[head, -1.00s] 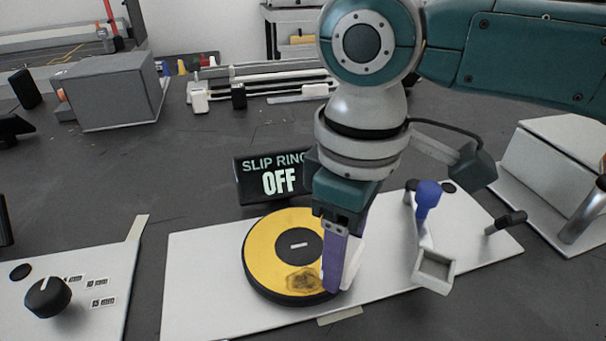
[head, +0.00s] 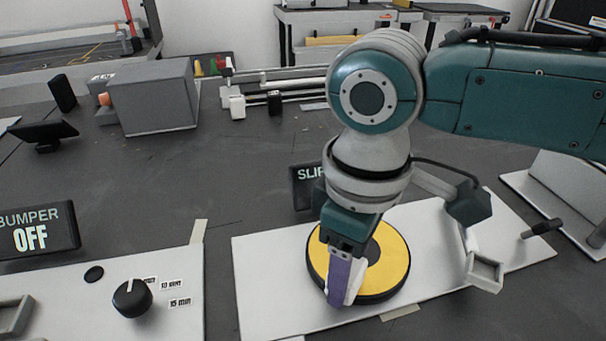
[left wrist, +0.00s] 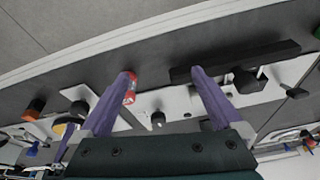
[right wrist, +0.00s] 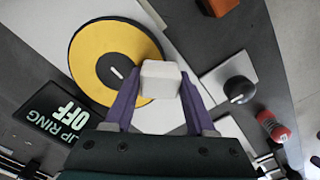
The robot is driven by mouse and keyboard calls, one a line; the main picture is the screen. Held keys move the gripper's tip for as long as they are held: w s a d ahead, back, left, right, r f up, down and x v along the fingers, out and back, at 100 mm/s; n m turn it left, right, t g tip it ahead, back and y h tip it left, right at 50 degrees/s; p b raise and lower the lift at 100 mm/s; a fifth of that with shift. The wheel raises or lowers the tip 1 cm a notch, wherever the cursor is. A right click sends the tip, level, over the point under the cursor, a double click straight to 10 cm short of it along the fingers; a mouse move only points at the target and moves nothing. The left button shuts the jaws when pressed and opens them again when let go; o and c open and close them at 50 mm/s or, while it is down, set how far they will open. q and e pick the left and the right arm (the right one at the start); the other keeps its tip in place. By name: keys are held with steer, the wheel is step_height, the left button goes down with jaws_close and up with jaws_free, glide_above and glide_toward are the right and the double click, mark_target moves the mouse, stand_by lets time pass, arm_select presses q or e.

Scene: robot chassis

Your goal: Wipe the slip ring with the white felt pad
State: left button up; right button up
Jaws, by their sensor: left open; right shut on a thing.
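The slip ring (head: 395,257) is a yellow disc with a dark centre on a white board (head: 265,265). It also shows in the right wrist view (right wrist: 92,48), where its visible yellow face looks clean. My right gripper (head: 345,285) is shut on the white felt pad (right wrist: 161,79) over the ring's lower-left part in the head view. The pad hides part of the ring; I cannot tell whether it touches. The sign (head: 305,185) behind the ring is partly covered in the head view; the right wrist view reads OFF. My left gripper (left wrist: 161,73) is open and empty.
A control panel with a black knob (head: 132,298) lies to the left, with a BUMPER OFF sign (head: 35,232) behind it. A small raised fixture (head: 485,270) stands right of the ring. A grey box (head: 152,95) stands farther back.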

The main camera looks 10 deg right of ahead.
step_height(320, 180, up, 2)
steer(key=shift+r+p, duration=0.1)
steer(key=shift+p, duration=0.3)
steer(key=shift+d+r+p, duration=0.25)
steer(key=shift+r+p, duration=0.35)
steer(key=shift+p, duration=0.15)
step_height(320, 180, up, 5)
steer(key=p, duration=0.6)
steer(key=shift+f, duration=0.1)
arm_select(q)
step_height(320, 180, up, 9)
steer(key=shift+s+a, duration=0.2)
steer(key=shift+a, duration=0.1)
arm_select(e)
steer(key=shift+a+f, duration=0.1)
arm_select(q)
steer(key=shift+a+f, duration=0.1)
